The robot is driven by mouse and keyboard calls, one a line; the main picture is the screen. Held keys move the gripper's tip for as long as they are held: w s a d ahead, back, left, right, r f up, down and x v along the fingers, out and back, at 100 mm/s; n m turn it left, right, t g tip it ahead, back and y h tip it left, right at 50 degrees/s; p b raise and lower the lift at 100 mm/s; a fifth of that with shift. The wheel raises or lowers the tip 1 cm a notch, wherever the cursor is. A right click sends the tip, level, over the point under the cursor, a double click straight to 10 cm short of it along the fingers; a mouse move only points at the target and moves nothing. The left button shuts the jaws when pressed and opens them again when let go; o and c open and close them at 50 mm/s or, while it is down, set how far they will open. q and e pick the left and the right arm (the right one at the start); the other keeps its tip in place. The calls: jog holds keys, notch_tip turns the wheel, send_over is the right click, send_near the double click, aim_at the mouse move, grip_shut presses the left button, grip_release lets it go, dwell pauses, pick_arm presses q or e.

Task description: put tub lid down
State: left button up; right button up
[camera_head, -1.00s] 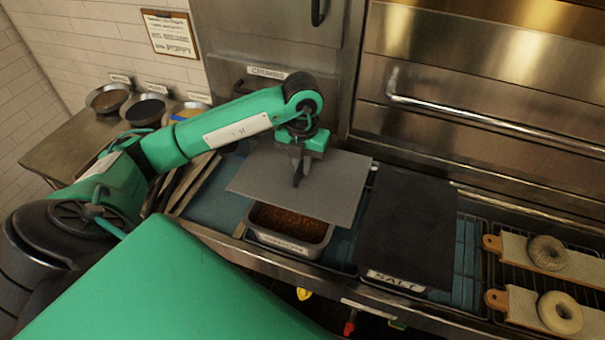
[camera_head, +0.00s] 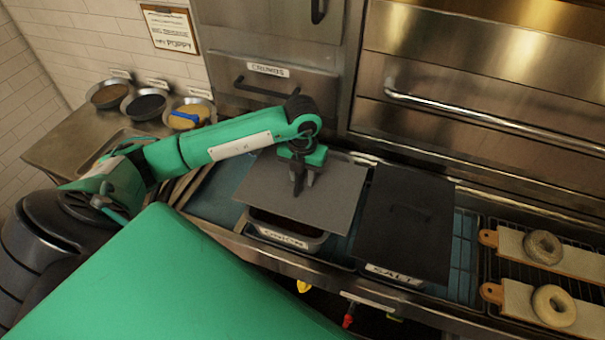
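The tub lid (camera_head: 335,196) is a flat grey plate, roughly level over the steel tub (camera_head: 290,236). It hides most of the tub's opening; a dark strip of the inside and the labelled front wall show below its front left edge. I cannot tell whether the lid touches the rim. My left gripper (camera_head: 299,186) points down at the middle of the lid, its fingers closed at the handle, which they largely hide. My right gripper is not in view.
A dark lid (camera_head: 405,225) covers the neighbouring tub labelled SALT, close on the right. Boards with bagels (camera_head: 553,305) lie on a rack at the far right. Bowls (camera_head: 190,115) stand on the left counter. A steel oven front (camera_head: 480,80) rises behind.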

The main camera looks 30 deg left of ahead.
pick_arm(q)
jog(key=shift+r, duration=0.4)
notch_tip(320, 180, up, 12)
jog(key=b, duration=0.4)
jog(key=shift+f, duration=0.25)
jog(key=shift+s+f, duration=0.1)
